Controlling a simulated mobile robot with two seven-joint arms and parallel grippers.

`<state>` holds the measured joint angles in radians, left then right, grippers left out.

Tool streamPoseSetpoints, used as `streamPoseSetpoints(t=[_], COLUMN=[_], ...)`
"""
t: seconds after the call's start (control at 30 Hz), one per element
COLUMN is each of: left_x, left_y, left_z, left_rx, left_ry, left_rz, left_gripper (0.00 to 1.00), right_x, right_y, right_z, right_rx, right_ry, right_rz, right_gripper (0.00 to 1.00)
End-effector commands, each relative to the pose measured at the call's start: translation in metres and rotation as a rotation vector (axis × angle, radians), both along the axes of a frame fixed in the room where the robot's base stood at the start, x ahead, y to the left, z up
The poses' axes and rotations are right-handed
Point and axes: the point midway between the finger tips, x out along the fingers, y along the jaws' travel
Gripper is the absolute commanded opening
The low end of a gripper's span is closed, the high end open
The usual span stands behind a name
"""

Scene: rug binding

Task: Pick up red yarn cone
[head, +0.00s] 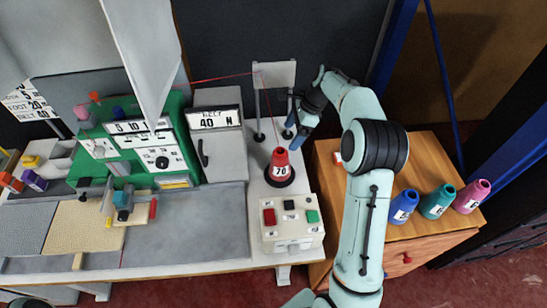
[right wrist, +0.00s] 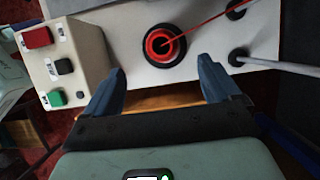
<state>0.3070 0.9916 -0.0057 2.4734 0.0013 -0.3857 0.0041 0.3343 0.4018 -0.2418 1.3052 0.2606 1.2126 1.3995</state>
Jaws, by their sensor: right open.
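The red yarn cone (head: 281,162), labelled 70, stands upright on a dark round base on the white table. A red thread runs from it. In the right wrist view the red yarn cone (right wrist: 161,44) is seen from above, just beyond the fingertips and roughly between their lines. My right gripper (head: 298,124) is above and behind the cone in the head view, with its arm coming from the right. In the right wrist view its blue fingers (right wrist: 160,78) are spread, with nothing between them. My left gripper is not in view.
A control box (head: 291,222) with red, black and green buttons stands in front of the cone. A thread stand (head: 274,76) rises behind it. Blue (head: 403,207), teal (head: 437,202) and pink (head: 472,196) cones stand on a wooden cabinet (head: 420,155). A green machine (head: 135,140) is left.

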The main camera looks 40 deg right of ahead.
Motion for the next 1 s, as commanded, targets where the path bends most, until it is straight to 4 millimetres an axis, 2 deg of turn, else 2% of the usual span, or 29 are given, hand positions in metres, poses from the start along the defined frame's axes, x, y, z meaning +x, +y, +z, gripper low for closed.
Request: streamPoseSetpoints(t=[0.03,0.1,0.3,0.57,0.8,1.0], left_x=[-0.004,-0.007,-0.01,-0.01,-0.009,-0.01], left_y=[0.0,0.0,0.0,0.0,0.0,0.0], left_z=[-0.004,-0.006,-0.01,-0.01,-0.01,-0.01], left_rx=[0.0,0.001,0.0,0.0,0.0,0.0], left_ry=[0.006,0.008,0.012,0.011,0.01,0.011], left_rz=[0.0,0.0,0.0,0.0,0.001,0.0], left_gripper=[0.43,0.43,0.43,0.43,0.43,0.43], right_x=[0.0,0.003,0.01,0.015,0.025,0.027], right_y=[0.005,0.01,0.02,0.027,0.036,0.039], right_z=[-0.013,-0.026,-0.057,-0.074,-0.107,-0.114], right_rx=[0.004,0.004,0.002,0.002,0.002,0.001], right_ry=[0.008,0.007,0.004,0.004,0.003,0.0], right_rz=[0.003,0.003,0.003,0.004,0.004,0.004], right_gripper=[0.9,0.9,0.9,0.9,0.9,0.9])
